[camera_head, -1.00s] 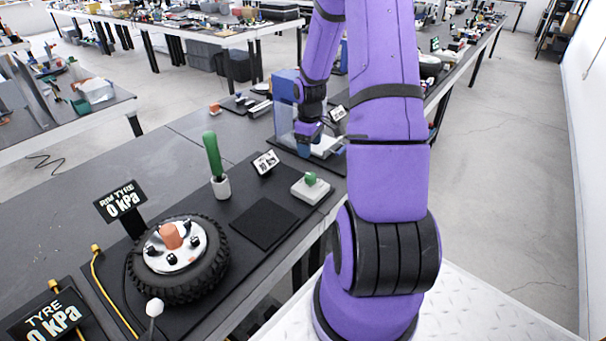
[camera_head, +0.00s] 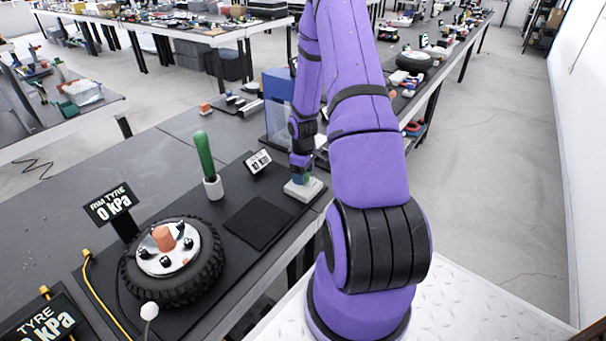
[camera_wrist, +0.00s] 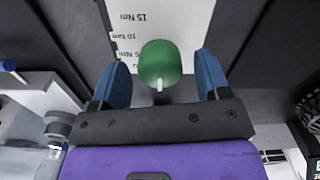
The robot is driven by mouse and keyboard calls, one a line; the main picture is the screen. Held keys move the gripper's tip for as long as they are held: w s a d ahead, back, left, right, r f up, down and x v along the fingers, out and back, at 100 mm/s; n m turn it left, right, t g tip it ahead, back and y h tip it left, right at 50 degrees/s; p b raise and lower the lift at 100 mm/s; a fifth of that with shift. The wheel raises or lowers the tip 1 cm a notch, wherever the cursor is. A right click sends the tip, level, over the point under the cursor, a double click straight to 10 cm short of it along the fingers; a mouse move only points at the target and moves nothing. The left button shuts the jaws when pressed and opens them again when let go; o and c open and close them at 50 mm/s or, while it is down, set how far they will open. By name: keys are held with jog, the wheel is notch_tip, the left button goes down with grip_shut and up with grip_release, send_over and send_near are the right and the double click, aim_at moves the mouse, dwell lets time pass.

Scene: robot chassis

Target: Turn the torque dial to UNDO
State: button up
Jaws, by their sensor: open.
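The torque dial is a green knob (camera_wrist: 160,62) with a white pointer mark, on a white base (camera_wrist: 190,20) printed with Nm values, in the wrist view. In the head view the white base (camera_head: 312,190) sits at the bench's right edge, its knob mostly hidden by my gripper (camera_head: 301,172). In the wrist view my gripper (camera_wrist: 161,82) is open, one blue finger on each side of the knob, with gaps showing. The UNDO marking cannot be made out.
A green-handled tool (camera_head: 204,155) stands in a white holder left of the dial. A small display (camera_head: 257,162) stands behind. A black pad (camera_head: 258,222) and a tyre with a wheel (camera_head: 172,260) lie nearer. A blue-framed box (camera_head: 279,105) stands behind my arm.

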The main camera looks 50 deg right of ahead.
jog(key=shift+f, duration=0.25)
jog(key=c, duration=0.9)
jog(key=shift+m, duration=3.4)
